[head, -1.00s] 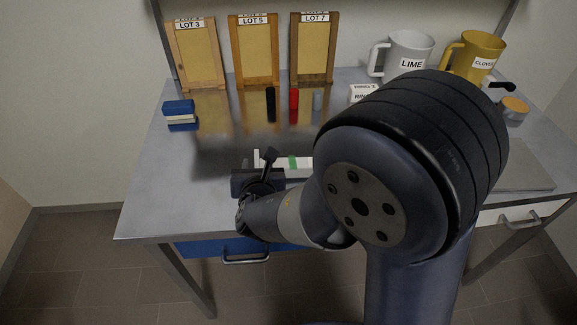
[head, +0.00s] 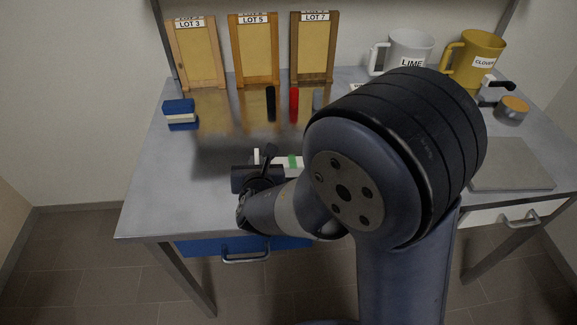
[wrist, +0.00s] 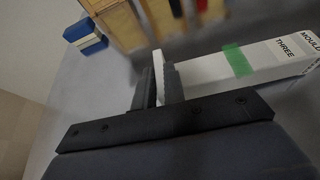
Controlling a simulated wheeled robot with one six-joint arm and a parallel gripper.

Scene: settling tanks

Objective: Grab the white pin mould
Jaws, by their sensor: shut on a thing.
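The white pin mould (wrist: 210,72) is a long white bar with a green band and black lettering reading "THREE" and "MOULD" in the wrist view. Its left end has a raised white plate. In the head view the mould (head: 280,159) is at the front of the bench, partly hidden behind my arm. My gripper (wrist: 158,84) is shut on the mould at its left end, with dark fingers against the white plate. My gripper also shows in the head view (head: 262,168). Whether the mould is clear of the bench is hard to tell.
Wooden frames (head: 254,52) labelled LOT stand at the back. A blue and white block (head: 180,112) is at left. Black (head: 271,103) and red (head: 294,103) cylinders stand mid-bench. White (head: 403,52) and yellow (head: 472,58) jugs are back right. A grey plate (head: 512,165) lies right.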

